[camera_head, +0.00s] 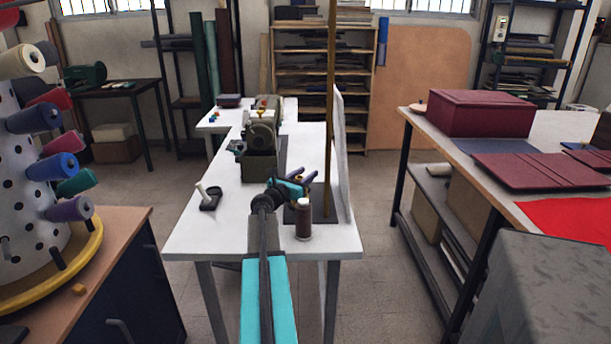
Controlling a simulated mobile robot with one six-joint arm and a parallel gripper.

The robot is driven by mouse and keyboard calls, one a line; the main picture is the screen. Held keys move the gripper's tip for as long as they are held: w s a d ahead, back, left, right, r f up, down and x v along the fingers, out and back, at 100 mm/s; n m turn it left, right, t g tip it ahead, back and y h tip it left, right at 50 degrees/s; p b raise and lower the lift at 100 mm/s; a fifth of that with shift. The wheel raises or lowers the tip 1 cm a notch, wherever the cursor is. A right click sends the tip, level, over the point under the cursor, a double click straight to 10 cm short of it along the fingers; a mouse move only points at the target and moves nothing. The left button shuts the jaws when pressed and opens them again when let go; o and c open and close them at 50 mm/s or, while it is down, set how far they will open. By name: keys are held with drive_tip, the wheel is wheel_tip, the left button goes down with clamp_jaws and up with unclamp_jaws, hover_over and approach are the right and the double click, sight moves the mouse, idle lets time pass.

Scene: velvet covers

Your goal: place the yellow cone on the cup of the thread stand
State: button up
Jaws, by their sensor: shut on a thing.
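My gripper (294,186), with cyan and dark blue fingers, is over the near end of the white table. It is shut on a small yellow thing, which I take to be the yellow cone (297,178); the fingers hide most of it. The thread stand (330,120) is a tall gold-brown pole on a dark flat base, just right of my gripper. A brown thread cone with a pale top (303,220) stands upright at the front of that base. I cannot make out a free cup; my gripper and arm cover part of the base.
A sewing machine (261,140) stands behind my gripper, and a white panel (342,150) edges the table's right side. A small black holder with a white peg (208,196) is on the left. A round rack of coloured spools (30,180) stands far left. The table's near left is clear.

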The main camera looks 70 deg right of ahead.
drive_tip(key=o, duration=1)
drive_tip(key=shift+f, duration=0.1)
drive_tip(key=shift+c, duration=0.2)
drive_tip(key=o, duration=0.4)
drive_tip(key=shift+a, duration=0.1)
drive_tip(key=shift+v, duration=5.95)
drive_tip(key=shift+s, duration=0.1)
